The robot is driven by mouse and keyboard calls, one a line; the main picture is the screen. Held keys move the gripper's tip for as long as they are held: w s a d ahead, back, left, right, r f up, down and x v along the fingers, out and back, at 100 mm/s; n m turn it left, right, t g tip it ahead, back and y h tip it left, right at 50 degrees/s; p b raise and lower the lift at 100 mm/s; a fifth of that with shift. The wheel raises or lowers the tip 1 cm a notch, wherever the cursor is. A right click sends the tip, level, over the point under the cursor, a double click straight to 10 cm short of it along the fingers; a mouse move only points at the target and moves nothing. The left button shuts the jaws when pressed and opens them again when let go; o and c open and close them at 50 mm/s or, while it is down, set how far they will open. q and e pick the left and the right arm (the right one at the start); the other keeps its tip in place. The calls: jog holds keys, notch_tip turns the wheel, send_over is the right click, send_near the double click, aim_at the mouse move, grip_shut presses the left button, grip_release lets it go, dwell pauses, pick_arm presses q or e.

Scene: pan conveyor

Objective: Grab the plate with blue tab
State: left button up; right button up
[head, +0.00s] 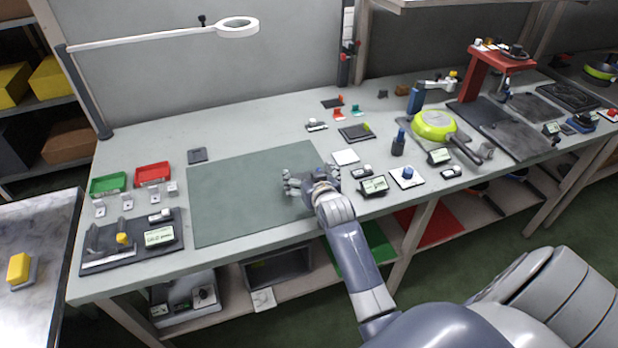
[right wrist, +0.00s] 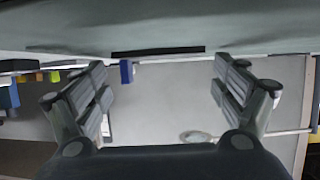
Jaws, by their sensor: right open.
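A thin dark plate (right wrist: 158,51) shows nearly edge-on in the right wrist view, which looks upside down. A blue tab (right wrist: 126,72) stands out from it near one end. The plate appears between the spread fingers of my right gripper (right wrist: 160,85), which is open and empty. In the head view, my right gripper (head: 292,184) is low over the right part of the green mat. A small blue spot (head: 320,172) shows at the hand; I cannot tell if it is the tab. The hand hides what lies beneath it. My left gripper is out of view.
The green mat (head: 235,193) is otherwise clear. A white square with a blue knob (head: 407,177), a white card (head: 345,157) and a small display (head: 374,186) lie right of the hand. A green pan (head: 434,125) stands further right. A ring lamp (head: 238,27) overhangs the back.

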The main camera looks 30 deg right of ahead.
jog(key=c, duration=1.2)
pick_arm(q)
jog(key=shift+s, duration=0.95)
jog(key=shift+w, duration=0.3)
pick_arm(e)
jog(key=shift+r, duration=0.15)
